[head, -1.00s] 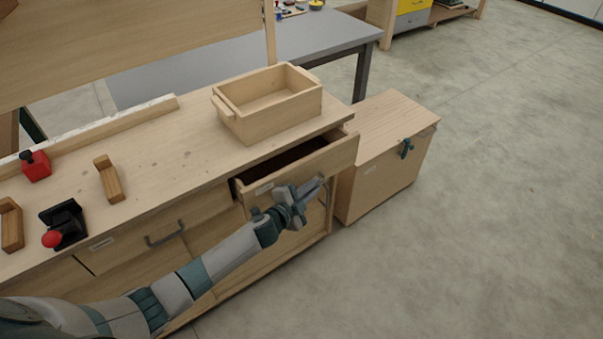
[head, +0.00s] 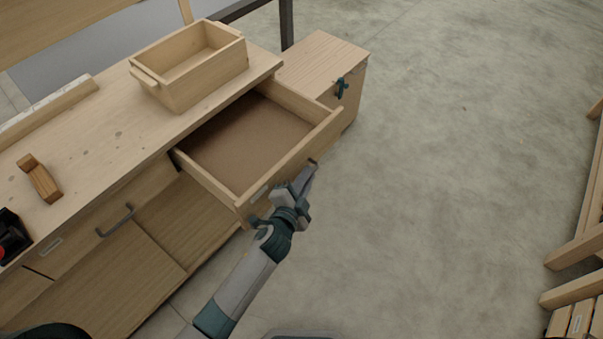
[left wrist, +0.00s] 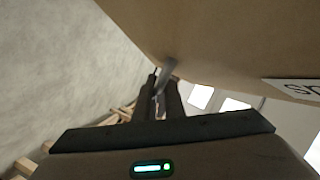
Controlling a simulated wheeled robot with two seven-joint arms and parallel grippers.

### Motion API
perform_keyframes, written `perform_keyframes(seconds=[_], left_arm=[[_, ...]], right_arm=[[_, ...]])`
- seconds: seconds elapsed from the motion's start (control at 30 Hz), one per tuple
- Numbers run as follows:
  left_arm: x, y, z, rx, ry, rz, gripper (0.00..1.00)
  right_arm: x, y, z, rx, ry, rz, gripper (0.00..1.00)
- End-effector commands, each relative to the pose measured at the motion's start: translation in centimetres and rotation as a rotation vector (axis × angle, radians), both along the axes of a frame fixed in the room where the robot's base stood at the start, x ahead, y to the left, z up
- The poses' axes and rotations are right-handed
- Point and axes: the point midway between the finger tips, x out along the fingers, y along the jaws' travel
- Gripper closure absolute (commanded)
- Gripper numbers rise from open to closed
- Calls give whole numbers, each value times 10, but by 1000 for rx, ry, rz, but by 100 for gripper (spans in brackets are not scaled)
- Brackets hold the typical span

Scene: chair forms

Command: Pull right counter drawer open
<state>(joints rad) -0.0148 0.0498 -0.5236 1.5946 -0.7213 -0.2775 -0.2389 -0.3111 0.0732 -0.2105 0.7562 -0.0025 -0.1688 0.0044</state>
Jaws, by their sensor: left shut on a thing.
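The right counter drawer (head: 250,140) is pulled well out of the wooden counter (head: 110,150), and its bare brown bottom shows. My left gripper (head: 308,176) is at the drawer's front face and shut on its handle. In the left wrist view the two dark fingers (left wrist: 161,98) close around the grey handle (left wrist: 166,70), below the wooden drawer front (left wrist: 220,40). In the head view the gripper hides most of the handle. My right gripper is not in view.
A wooden box with handles (head: 190,65) stands on the counter above the drawer. A wooden cabinet with a teal clamp (head: 341,88) stands beyond the drawer. A closed drawer with a grey handle (head: 115,220) is at left. Open floor lies to the right.

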Motion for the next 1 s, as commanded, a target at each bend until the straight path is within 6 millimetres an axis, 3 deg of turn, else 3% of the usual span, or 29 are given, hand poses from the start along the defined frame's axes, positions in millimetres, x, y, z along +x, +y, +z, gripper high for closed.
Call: perform_keyframes(seconds=[0.17,0.2,0.23,0.67,1.0], left_arm=[[0,1,-1,0,1,-1,100],[0,1,-1,0,1,-1,86],[0,1,-1,0,1,-1,83],[-3,2,0,0,1,-1,83],[-41,15,7,1,1,0,83]], right_arm=[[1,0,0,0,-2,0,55],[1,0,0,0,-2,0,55],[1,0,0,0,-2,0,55],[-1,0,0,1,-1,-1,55],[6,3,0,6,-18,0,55]])
